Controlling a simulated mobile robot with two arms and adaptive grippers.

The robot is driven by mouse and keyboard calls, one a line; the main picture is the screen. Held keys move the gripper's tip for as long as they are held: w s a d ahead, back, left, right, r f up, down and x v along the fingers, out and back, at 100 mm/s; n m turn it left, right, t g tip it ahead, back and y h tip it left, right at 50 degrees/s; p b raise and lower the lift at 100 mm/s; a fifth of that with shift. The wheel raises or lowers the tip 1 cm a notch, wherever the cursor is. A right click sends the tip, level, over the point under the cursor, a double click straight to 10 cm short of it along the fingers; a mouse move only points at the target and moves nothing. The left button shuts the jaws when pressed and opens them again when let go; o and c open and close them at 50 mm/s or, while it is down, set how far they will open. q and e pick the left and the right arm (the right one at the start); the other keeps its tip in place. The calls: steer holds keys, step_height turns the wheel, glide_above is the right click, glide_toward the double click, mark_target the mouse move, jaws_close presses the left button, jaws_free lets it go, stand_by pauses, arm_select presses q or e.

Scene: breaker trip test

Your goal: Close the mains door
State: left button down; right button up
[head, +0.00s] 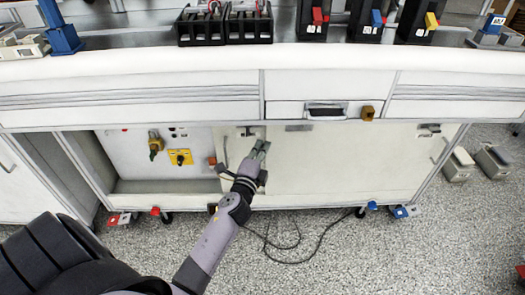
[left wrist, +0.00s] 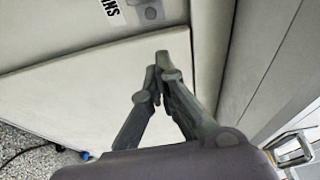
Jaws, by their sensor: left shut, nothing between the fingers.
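The lower front of the bench has a pale panel (head: 340,170), apparently the mains door. Left of it an open compartment (head: 120,160) shows a yellow switch plate (head: 180,157) and a yellow-brown device (head: 155,145). My left gripper (head: 262,147) is shut and empty, in front of the panel's left part. In the left wrist view its fingertips (left wrist: 164,66) are together, close over a pale panel (left wrist: 80,90); I cannot tell whether they touch it. The right gripper is out of view.
A drawer with a dark handle (head: 325,111) sits above the panel. Black breaker units (head: 310,20) stand on the bench top (head: 270,57). A black cable (head: 300,240) lies on the speckled floor. Two grey boxes (head: 492,160) stand at the right.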

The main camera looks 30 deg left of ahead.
mark_target(255, 135)
arm_select(q)
steer(key=x, duration=0.6)
steer(key=shift+b, duration=0.3)
steer(key=shift+s+a+f, duration=0.1)
steer(key=shift+s+a, duration=0.3)
steer(key=shift+a, duration=0.45)
steer(key=shift+s+a, duration=0.35)
steer(key=shift+a, duration=0.55)
